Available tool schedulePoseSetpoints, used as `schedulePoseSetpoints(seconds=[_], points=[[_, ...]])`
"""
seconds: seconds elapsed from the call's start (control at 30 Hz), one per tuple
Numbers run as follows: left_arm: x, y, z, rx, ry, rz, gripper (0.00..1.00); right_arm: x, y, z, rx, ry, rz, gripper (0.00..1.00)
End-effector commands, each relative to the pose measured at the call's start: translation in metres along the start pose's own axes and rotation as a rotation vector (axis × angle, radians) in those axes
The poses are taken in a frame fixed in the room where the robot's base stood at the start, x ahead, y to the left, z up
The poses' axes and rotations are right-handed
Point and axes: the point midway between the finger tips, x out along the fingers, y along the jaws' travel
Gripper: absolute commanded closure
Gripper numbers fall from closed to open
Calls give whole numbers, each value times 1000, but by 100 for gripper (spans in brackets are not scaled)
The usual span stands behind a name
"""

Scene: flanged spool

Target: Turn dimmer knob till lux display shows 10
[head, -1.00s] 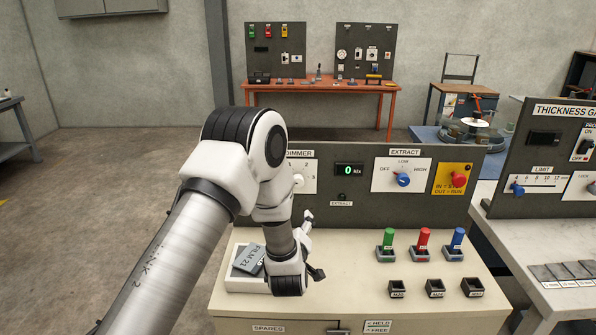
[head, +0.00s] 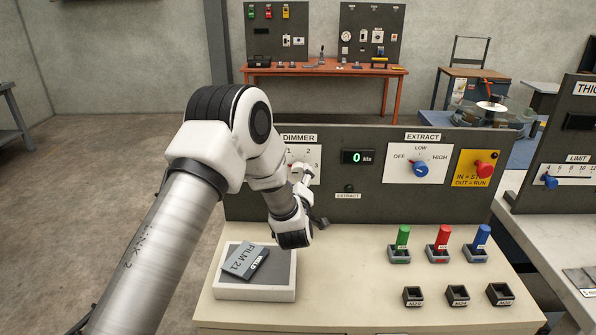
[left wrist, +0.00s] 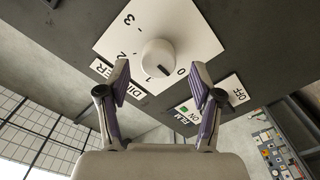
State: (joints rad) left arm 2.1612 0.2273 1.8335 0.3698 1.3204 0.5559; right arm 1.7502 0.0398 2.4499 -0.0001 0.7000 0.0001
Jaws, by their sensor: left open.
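The dimmer panel (head: 310,152) is a white plate with a number scale at the left of the dark board, partly hidden by my left arm. In the left wrist view the round pale dimmer knob (left wrist: 158,55) sits on its plate (left wrist: 118,42), its dark mark toward the 0 and 1 end. My left gripper (left wrist: 160,72) is open, its fingertips either side of the knob in the picture; I see no contact. It also shows in front of the dimmer in the head view (head: 303,176). The lux display (head: 358,157) reads a green 0. My right gripper is not in view.
Right of the display are the extract selector (head: 420,169) and a red knob on a yellow plate (head: 485,170). Green, red and blue pegs (head: 443,238) stand on the bench. A tray (head: 256,292) holding a film plate is below my left arm.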

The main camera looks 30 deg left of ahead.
Motion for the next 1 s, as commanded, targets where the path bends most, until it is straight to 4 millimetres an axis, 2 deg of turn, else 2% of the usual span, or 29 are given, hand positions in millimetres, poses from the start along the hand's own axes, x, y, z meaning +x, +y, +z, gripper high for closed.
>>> schedulePoseSetpoints(seconds=[0.1, 0.2, 0.47, 0.5, 0.67, 1.0], points=[[23, 2, -2, 0, 1, 0, 35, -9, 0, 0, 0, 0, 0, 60], [36, 1, -1, 0, 1, 1, 35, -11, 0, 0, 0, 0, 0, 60], [41, 0, 0, 1, -1, 0, 35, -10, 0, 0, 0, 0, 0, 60], [41, 0, 0, 1, -1, 0, 38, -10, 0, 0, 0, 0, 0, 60], [41, 0, 0, 1, -1, 0, 95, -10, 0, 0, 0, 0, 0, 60], [41, 0, 0, 16, -1, 0, 95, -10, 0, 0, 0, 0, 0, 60]])
